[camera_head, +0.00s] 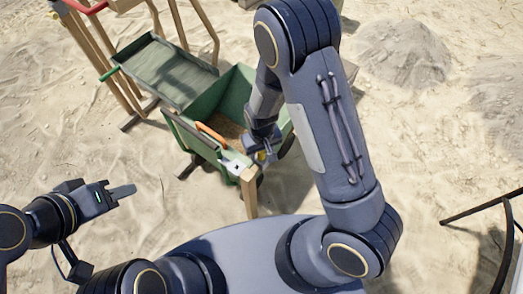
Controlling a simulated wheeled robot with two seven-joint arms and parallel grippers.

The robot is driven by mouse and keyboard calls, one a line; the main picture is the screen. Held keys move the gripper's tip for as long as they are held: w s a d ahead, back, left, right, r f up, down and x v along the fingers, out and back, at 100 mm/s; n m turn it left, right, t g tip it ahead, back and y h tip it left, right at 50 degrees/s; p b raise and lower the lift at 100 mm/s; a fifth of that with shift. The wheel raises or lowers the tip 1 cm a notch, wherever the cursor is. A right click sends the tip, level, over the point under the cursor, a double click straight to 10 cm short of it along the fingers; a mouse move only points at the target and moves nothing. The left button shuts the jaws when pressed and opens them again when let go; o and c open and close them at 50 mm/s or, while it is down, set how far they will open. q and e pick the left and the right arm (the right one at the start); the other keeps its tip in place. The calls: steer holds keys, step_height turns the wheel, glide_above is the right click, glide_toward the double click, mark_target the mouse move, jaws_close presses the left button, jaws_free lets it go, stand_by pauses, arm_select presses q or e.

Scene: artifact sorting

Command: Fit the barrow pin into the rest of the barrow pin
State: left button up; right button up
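The green barrow (236,95) stands on the sand in the upper middle, with an orange bar (212,135) along its near side. A pale plate with a small dark spot (237,166) sits at its near corner, above a wooden leg; I cannot tell whether this is the pin rest. My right gripper (262,150) points down beside this corner. A small yellow piece (261,156) shows at its fingers, possibly the barrow pin; its grip is too small to make out. My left gripper (124,191) is over bare sand at the left, away from the barrow, with nothing visible at its fingertips.
A frame with a green-grey sloping tray (165,72) and wooden legs stands left of the barrow. Sand mounds (400,52) lie at the upper right. Dark metal bars (490,210) stand at the right edge. The sand between the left gripper and the barrow is clear.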

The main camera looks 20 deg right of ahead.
step_height(320, 180, up, 8)
steer(key=shift+f+p, duration=0.1)
steer(key=shift+p, duration=0.65)
steer(key=c, duration=0.3)
steer(key=r+m+b, duration=0.1)
steer(key=b, duration=0.3)
steer(key=shift+a, duration=0.1)
steer(key=c, duration=0.7)
steer(key=shift+r+b, duration=0.3)
steer(key=shift+b, duration=0.25)
jaws_close()
step_height(320, 180, down, 5)
steer(key=b, duration=0.4)
steer(key=shift+f+b, duration=0.2)
steer(key=shift+b, duration=0.1)
